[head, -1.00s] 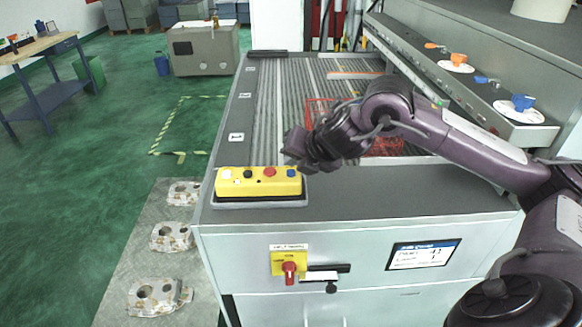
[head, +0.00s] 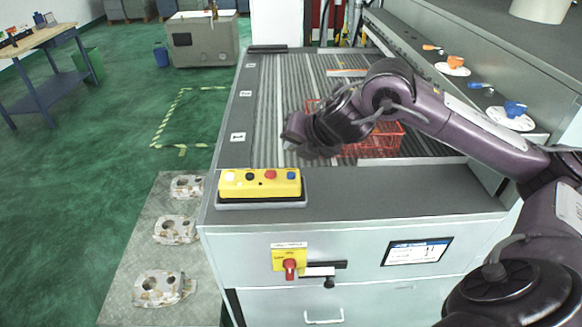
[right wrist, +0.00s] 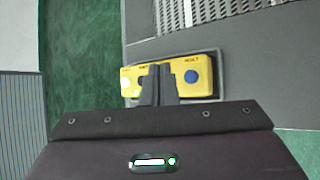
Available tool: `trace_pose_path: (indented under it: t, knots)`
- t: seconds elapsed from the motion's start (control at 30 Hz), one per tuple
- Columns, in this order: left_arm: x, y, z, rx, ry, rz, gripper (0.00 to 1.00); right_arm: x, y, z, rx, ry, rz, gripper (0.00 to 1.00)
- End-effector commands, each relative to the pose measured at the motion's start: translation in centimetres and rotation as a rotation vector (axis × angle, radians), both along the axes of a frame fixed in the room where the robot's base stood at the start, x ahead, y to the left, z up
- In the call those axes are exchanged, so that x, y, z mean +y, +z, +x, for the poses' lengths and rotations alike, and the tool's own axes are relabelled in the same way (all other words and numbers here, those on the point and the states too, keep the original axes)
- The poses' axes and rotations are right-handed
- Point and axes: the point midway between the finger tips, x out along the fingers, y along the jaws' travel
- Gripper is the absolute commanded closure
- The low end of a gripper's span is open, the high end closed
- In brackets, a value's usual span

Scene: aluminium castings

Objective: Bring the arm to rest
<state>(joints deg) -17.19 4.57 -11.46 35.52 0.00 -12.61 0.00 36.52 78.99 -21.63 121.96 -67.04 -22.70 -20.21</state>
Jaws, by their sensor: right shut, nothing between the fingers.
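My right arm reaches in from the right in the head view, over the grey machine (head: 400,203). Its gripper (head: 292,138) hangs above the grooved bed, just behind and above the yellow button box (head: 260,183). In the right wrist view the shut fingers (right wrist: 160,72) stand in front of the button box (right wrist: 206,88) and hide its middle. A blue button (right wrist: 191,76) shows beside them. Nothing is between the fingers. My left gripper is not in view.
A red basket (head: 383,141) sits on the grooved bed, partly behind my arm. A side ledge holds orange and blue handled parts (head: 515,109). A yellow switch (head: 290,262) is on the machine's front. Green floor is open at left.

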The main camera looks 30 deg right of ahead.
Motion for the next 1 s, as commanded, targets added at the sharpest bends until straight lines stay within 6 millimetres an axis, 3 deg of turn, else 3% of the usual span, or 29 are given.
trace_pose_path:
  t: [0.77, 0.87, 1.0]
  knots:
    - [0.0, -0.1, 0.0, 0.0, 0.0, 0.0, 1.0, 0.2, -0.2, 0.0, 0.0, 0.001, 0.004, 1.0]
    - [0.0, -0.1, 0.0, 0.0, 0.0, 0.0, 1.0, 2.0, -1.3, 0.3, -0.011, 0.003, 0.044, 1.0]
    - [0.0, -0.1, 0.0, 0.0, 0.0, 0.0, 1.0, 8.2, -4.5, 0.6, -0.054, -0.033, 0.228, 1.0]
